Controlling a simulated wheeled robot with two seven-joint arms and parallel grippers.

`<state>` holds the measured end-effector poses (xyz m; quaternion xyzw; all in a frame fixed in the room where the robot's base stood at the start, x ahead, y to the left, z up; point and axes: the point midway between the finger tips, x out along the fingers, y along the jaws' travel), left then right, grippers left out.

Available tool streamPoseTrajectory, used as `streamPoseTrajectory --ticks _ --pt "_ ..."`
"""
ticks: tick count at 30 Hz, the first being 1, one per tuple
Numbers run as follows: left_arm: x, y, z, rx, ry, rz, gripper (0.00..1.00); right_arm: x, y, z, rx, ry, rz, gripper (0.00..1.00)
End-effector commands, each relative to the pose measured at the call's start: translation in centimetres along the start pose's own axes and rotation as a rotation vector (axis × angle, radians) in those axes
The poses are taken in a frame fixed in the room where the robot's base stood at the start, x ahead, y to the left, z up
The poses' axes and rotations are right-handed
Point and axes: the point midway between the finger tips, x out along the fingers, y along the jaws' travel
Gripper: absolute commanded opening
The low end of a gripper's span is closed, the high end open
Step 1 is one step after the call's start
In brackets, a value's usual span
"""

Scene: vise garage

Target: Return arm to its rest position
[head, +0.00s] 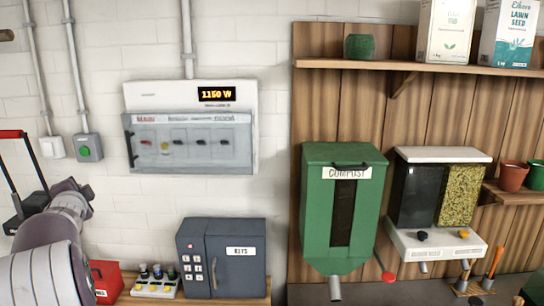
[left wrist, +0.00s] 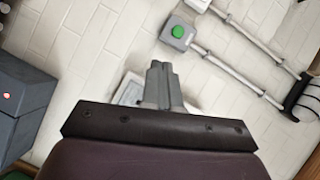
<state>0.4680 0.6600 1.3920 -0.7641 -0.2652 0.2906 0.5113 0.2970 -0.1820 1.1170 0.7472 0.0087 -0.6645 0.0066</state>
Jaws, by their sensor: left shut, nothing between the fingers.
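My left arm (head: 62,225) comes in from the lower left in the head view, in front of the white brick wall. Its fingers cannot be made out there. In the left wrist view my left gripper (left wrist: 158,68) shows its grey fingers together with nothing between them. Behind the fingers is part of a white object (left wrist: 130,88), mostly hidden by the gripper. My right arm and gripper are in neither view.
A breaker panel (head: 190,144) reading 1150 W hangs on the wall. A grey box with a green button (head: 88,147) is left of it. Below stand a key safe (head: 237,262) and a red box (head: 106,278). A green compost bin (head: 313,220) hangs right.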

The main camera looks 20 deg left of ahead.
Motion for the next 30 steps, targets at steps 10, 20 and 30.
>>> streamPoseTrajectory --ticks 10,20,30 --pt "-17.3 29.3 -4.1 -0.707 -0.519 0.759 0.00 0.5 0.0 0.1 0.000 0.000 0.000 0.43" --pt "-39.3 40.5 -7.1 -0.492 -0.693 1.155 0.00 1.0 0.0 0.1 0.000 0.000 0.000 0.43" --pt "-40.4 40.8 -8.7 -0.434 -0.623 1.180 0.00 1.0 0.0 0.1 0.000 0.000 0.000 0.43"
